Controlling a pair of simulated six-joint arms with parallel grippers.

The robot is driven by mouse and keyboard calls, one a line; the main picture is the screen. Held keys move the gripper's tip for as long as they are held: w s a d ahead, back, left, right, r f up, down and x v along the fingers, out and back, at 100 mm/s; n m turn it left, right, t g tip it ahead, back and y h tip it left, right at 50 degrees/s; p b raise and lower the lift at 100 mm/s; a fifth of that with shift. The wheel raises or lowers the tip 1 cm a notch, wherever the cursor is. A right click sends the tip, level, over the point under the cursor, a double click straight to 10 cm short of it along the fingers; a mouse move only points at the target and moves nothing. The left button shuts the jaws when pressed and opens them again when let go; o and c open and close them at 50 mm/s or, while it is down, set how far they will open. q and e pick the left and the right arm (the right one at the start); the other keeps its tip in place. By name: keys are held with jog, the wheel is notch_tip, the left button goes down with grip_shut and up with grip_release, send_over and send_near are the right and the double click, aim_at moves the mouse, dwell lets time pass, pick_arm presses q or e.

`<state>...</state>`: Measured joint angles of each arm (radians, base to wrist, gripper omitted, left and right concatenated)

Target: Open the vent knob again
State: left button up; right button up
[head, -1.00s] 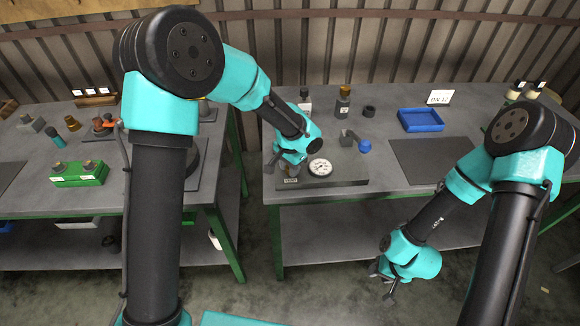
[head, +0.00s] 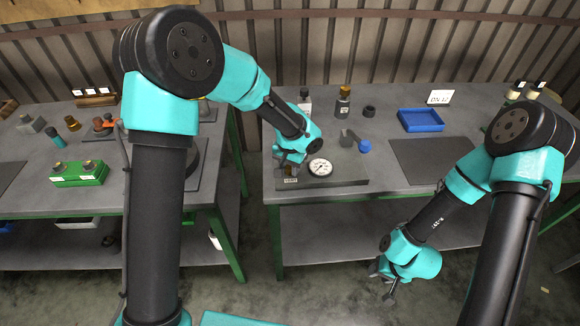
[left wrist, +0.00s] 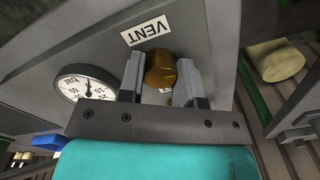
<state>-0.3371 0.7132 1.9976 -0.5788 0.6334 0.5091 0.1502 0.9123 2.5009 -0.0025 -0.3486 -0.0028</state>
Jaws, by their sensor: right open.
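The brass vent knob (left wrist: 160,70) sits between the two fingers of my left gripper (left wrist: 161,80) in the left wrist view, just by the white VENT label (left wrist: 141,28). Both fingers appear to touch the knob's sides. In the head view my left gripper (head: 290,161) is at the left end of the grey panel block (head: 345,179) and hides the knob. The round white gauge (left wrist: 86,84) is beside the knob; it also shows in the head view (head: 319,167). My right gripper (head: 383,284) hangs open and empty in front of the bench.
Behind the block stand a bottle with a brown cap (head: 342,102), a dark cap (head: 369,111) and a grey part with a blue end (head: 352,139). A blue tray (head: 421,121) and a dark mat (head: 431,160) lie to the right. A gap separates the two benches.

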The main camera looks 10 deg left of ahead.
aim_at(290, 167)
pick_arm(q)
jog(key=o, duration=0.4)
jog(key=shift+o, duration=0.2)
notch_tip(290, 167, up, 17)
jog(key=shift+r, duration=0.2)
dwell(0.4)
